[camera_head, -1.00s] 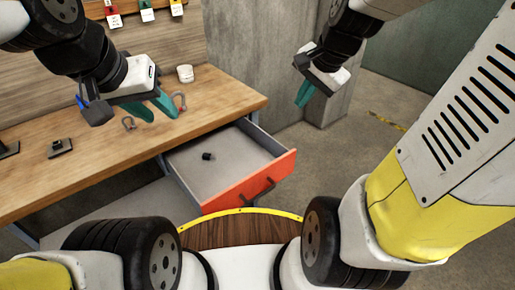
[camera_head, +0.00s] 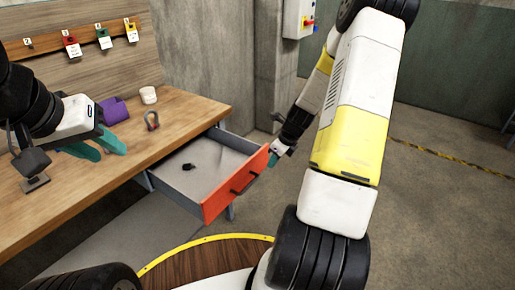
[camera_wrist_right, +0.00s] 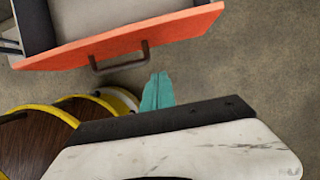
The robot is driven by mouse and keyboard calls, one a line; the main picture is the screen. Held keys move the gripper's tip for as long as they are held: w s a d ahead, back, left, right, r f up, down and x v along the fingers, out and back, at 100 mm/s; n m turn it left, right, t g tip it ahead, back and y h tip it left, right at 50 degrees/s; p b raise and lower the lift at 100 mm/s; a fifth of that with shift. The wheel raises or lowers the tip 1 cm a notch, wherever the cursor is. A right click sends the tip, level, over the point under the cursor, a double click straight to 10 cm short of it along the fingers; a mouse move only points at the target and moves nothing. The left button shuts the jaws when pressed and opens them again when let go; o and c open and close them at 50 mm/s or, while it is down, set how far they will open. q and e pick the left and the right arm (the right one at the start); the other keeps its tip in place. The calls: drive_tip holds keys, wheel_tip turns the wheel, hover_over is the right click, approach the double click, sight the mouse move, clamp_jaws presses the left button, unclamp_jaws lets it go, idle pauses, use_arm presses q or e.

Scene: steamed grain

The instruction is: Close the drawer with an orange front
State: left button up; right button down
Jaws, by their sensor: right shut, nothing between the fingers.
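The drawer with the orange front (camera_head: 238,187) stands pulled out under the workbench, with a small dark object (camera_head: 188,167) inside its grey tray. A dark handle (camera_head: 244,182) is on its front. The orange front (camera_wrist_right: 130,38) and handle (camera_wrist_right: 120,62) also show in the right wrist view. My right gripper (camera_head: 272,159) is shut and empty, just outside the front near its right end. In the right wrist view, its teal fingertips (camera_wrist_right: 158,77) lie close to the handle's right end; contact cannot be told. My left gripper (camera_head: 98,147) is open and empty above the workbench.
The wooden workbench (camera_head: 110,172) carries a purple item (camera_head: 114,111), a white cup-like item (camera_head: 148,95) and a shackle-like item (camera_head: 152,120). Tagged items hang on the board behind. A concrete pillar (camera_head: 278,75) stands behind the drawer.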

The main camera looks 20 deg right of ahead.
sight(258, 166)
drive_tip(key=shift+w+a+f, duration=0.65)
drive_tip(key=shift+w+f, duration=0.2)
drive_tip(key=shift+f, duration=0.2)
drive_tip(key=shift+w+a+f, duration=0.7)
drive_tip(key=shift+w+f, duration=0.2)
drive_tip(key=shift+f, duration=0.1)
drive_tip(key=shift+w+a+f, duration=0.65)
drive_tip(key=shift+w+f, duration=0.2)
drive_tip(key=shift+f, duration=0.2)
